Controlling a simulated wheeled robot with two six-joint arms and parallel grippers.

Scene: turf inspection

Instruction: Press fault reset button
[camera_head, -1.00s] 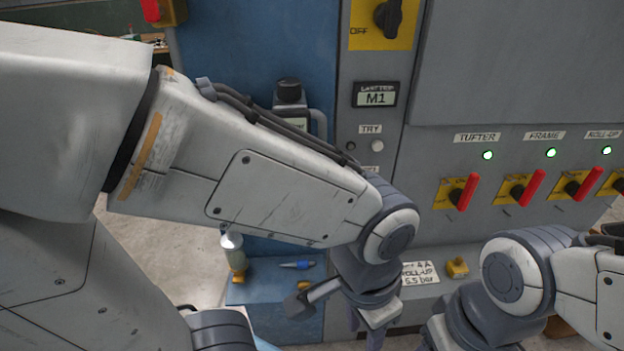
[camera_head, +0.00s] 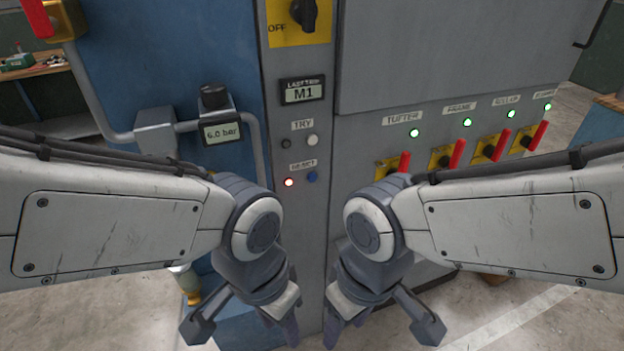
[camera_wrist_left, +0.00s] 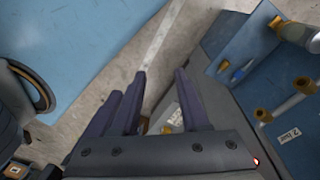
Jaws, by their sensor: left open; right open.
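A small blue button (camera_head: 311,176) sits on the grey cabinet's narrow column, beside a lit red lamp (camera_head: 289,182). The label above them is too blurred to read surely. Above, a white button (camera_head: 312,140) and a dark one (camera_head: 286,144) sit under a TRY label. My left gripper (camera_head: 282,330) hangs below and left of the blue button, pointing down. In the left wrist view its fingers (camera_wrist_left: 160,100) are apart with nothing held between them. My right gripper (camera_head: 343,328) hangs below and right of the button, fingers down, and looks empty. Neither touches the button.
A row of red-handled switches (camera_head: 456,153) with green lamps lines the cabinet at right. A yellow rotary switch (camera_head: 299,20) and the M1 display (camera_head: 302,90) are above. A 6.0 bar gauge (camera_head: 221,132) and pipework stand left, on the blue panel.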

